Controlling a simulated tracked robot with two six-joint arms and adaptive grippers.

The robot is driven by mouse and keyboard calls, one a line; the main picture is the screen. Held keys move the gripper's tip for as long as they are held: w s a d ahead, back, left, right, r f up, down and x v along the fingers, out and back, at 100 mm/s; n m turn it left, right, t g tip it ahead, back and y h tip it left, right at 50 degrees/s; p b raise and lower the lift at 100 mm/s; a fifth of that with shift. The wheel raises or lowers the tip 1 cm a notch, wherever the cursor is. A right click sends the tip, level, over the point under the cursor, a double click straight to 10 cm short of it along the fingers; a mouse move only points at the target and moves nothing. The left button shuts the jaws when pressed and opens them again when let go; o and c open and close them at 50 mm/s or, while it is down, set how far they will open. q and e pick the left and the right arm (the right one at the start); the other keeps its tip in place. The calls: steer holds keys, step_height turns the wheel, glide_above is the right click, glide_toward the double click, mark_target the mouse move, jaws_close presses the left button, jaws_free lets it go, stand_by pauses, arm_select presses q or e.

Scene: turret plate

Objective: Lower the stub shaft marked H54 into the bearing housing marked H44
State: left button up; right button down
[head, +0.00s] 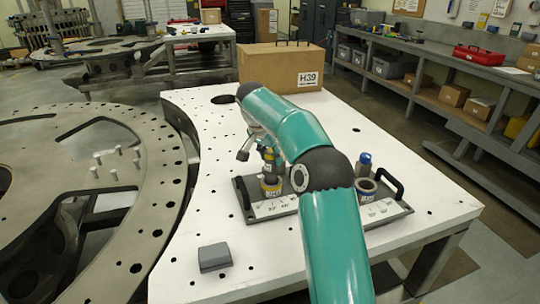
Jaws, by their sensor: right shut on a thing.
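My right gripper (254,150) is above the left part of a dark tray, partly hidden by my own arm. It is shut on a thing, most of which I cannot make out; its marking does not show. Just beside the gripper, a dark and yellow cylindrical piece (268,160) stands over a yellow-banded round part (271,186) with a small label. I cannot tell whether that piece is the held one. On the tray's right, a grey round housing (366,190) has an open top and a label. I cannot read H54 or H44 anywhere. My left gripper is out of view.
The dark tray (244,204) has handles at both ends. A blue-topped cylinder (364,163) stands at its right rear. A grey box (214,257) lies at the front left of the white table (200,150). A cardboard box marked H39 (265,65) stands at the back.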

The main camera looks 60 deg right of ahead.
mark_target(271, 164)
steer(key=shift+f+b, duration=1.05)
steer(key=shift+f, duration=0.35)
steer(key=c, duration=0.7)
jaws_free()
steer(key=shift+o, duration=0.5)
steer(key=shift+f, duration=0.15)
steer(key=v, duration=1.2)
